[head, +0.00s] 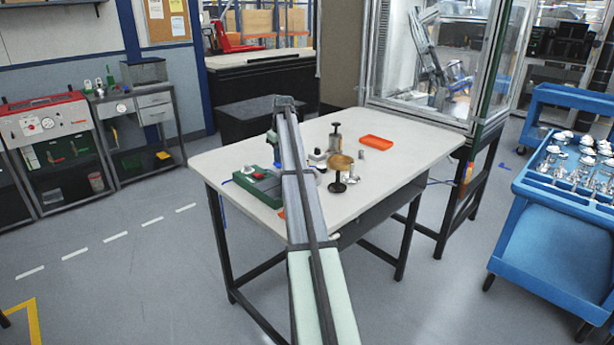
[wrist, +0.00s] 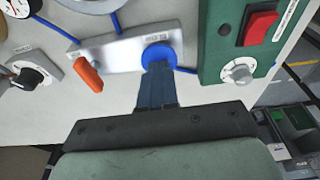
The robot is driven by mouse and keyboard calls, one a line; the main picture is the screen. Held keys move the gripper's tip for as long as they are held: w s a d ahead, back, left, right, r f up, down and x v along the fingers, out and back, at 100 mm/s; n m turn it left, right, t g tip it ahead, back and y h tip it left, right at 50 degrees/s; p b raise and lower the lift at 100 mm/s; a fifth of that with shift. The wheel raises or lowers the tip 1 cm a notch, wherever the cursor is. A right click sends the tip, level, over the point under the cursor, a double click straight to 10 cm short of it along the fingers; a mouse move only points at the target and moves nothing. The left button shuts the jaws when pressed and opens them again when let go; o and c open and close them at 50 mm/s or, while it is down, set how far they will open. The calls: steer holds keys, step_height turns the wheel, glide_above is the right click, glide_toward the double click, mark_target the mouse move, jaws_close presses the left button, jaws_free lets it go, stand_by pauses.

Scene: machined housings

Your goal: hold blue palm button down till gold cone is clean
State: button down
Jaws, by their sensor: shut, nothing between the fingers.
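In the wrist view, the round blue palm button (wrist: 160,54) sits at the right end of a pale grey plate (wrist: 118,57). My gripper (wrist: 158,70) is shut and empty, with its fingertips over the button's near edge. They look in contact with it, but I cannot tell how far the button is pressed. In the head view, a gold, cone-like piece (head: 341,161) stands on a dark stand on the table. Its surface is too small to judge for dirt. My arm hides the gripper and the button in the head view.
An orange lever (wrist: 88,76) is left of the button. A green box (wrist: 237,50) with a red switch (wrist: 260,28) and a knob stands close on the right. A black knob (wrist: 30,77) is at far left. An orange tray (head: 376,142) lies farther back on the table (head: 408,150).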

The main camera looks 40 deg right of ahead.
stand_by(0.5)
steer(key=shift+r, duration=2.55)
